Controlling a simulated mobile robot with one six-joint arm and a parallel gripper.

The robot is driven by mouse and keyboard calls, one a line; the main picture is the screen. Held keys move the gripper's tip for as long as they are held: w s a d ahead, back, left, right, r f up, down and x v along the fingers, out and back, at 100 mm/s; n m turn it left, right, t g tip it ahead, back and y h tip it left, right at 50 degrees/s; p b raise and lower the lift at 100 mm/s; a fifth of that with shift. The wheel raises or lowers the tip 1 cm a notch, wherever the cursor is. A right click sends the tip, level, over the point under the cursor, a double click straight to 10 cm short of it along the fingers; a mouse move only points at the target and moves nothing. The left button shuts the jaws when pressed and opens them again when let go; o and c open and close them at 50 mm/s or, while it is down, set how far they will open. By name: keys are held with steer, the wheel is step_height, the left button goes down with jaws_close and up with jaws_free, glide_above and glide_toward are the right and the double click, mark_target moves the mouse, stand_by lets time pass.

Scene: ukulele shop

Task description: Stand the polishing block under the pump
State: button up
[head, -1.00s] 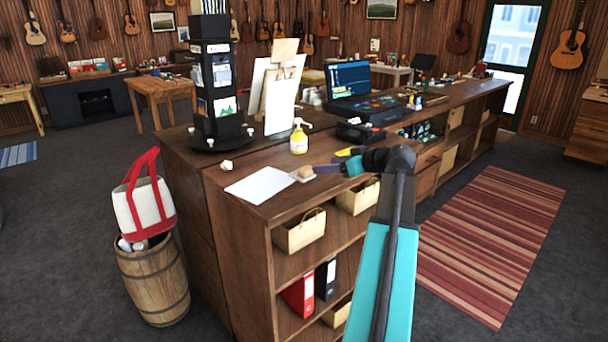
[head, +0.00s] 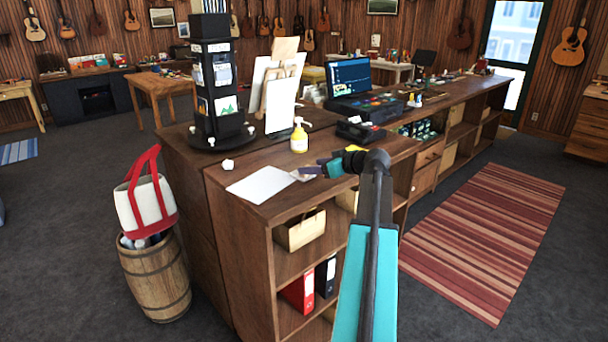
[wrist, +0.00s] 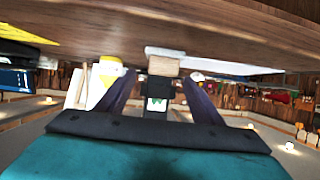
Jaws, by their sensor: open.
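The polishing block, a small pale wooden block (wrist: 163,66), sits on a white pad (wrist: 165,52) on the counter in the wrist view, where the counter is at the top of the picture. My gripper (wrist: 162,92) is open, its purple fingers on either side of the line to the block, apparently short of it. In the head view, my gripper (head: 316,168) is low over the counter and the block cannot be made out clearly beside the fingers. The pump bottle (head: 299,140), yellow with a white pump head, stands upright behind; its yellow body (wrist: 110,64) shows in the wrist view.
A white sheet (head: 261,185) lies near the counter's front left corner (head: 228,204). A black card tower (head: 214,95) and a display stand with white boards (head: 281,103) stand behind.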

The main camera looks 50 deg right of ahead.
steer(key=shift+p+x, duration=1.1)
steer(key=shift+x, duration=0.8)
steer(key=shift+w+a+f, duration=0.15)
steer(key=shift+w+f, duration=0.2)
steer(key=shift+w, duration=0.3)
steer(key=c, duration=1.2)
steer(key=shift+r, duration=0.15)
